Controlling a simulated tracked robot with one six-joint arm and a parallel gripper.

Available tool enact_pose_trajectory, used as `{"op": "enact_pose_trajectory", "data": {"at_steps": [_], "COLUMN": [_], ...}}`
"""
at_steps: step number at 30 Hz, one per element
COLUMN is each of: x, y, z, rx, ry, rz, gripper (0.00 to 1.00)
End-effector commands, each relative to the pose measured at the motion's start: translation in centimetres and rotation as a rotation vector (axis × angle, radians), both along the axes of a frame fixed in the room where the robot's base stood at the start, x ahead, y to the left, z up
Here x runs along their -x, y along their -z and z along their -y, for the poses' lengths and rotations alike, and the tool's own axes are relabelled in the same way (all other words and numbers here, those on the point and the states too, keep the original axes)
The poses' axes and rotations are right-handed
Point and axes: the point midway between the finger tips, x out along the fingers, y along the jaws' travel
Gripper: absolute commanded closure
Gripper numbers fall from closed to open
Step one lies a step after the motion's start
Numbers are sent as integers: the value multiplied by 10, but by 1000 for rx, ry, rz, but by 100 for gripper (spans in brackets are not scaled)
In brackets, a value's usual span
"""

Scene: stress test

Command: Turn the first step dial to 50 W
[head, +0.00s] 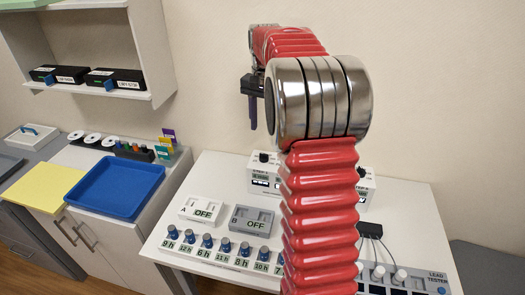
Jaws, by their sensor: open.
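A white box with a black dial (264,157) on top stands at the back of the white table, left of my red arm. Its small label and the dial's setting are too small to read for sure. A second white box (367,187) shows partly on the right of my arm, which hides much of it. My gripper (254,127) is in the air with its dark fingers pointing down, in front of the wall and higher in the picture than the dial. It is open, seen nearly edge-on, apart from the dial and with nothing visible in it.
Two OFF boxes, A (201,210) and B (252,219), stand on the table. Several blue-topped timers (206,246) line its front. A lead tester (437,276) is at right. A blue tray (116,186) lies on the left cabinet, below a shelf (95,92).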

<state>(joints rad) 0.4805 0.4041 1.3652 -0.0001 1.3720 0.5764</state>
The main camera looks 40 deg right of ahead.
Motion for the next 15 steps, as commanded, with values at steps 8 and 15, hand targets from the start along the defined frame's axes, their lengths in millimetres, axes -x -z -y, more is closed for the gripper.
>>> {"op": "enact_pose_trajectory", "data": {"at_steps": [8, 15], "x": [1, 1], "y": [44, 81], "z": [0, -1], "rx": [-1, -2], "ry": [0, 0], "rz": [-2, -3], "gripper": [55, 55]}}
